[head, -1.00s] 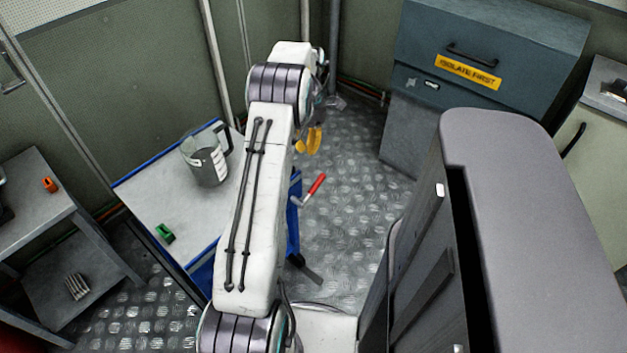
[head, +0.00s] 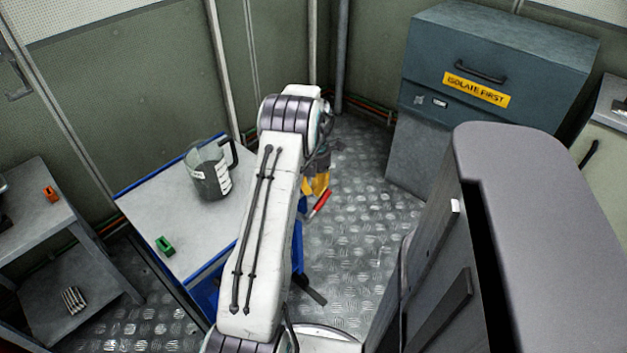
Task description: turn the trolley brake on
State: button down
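The trolley (head: 190,235) has a grey top with blue edges and stands left of my arm. Its brake lever shows a red grip (head: 320,203) at the trolley's right side, over the floor. My gripper (head: 317,187), with yellow fingers, is at the upper end of the red grip in the picture. The fingers overlap the lever there; I cannot tell whether they touch it. The finger opening is too small and partly hidden behind my arm to judge. My arm also hides part of the trolley's right side and the lever's lower end.
A clear measuring jug (head: 209,172) and a small green object (head: 165,246) stand on the trolley top. A grey shelf unit (head: 45,230) is at the left. A blue-grey cabinet (head: 425,150) labelled "ISOLATE FIRST" stands at the back right. Bare tread-plate floor (head: 365,225) lies between.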

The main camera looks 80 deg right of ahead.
aim_at(322, 200)
jog(key=shift+s+d+f+b, duration=0.15)
jog(key=shift+s+f, duration=0.1)
jog(key=shift+f, duration=0.4)
jog(key=shift+s+d+f+b, duration=0.2)
jog(key=shift+s+f, duration=0.1)
jog(key=shift+f, duration=0.35)
jog(key=shift+s+d+f+b, duration=0.15)
jog(key=shift+s+f, duration=0.1)
jog(key=shift+f, duration=0.4)
jog(key=shift+s+d+f, duration=0.1)
jog(key=shift+f, duration=0.3)
jog(key=shift+s+d+f, duration=0.2)
jog(key=shift+f, duration=0.15)
jog(key=shift+d, duration=0.15)
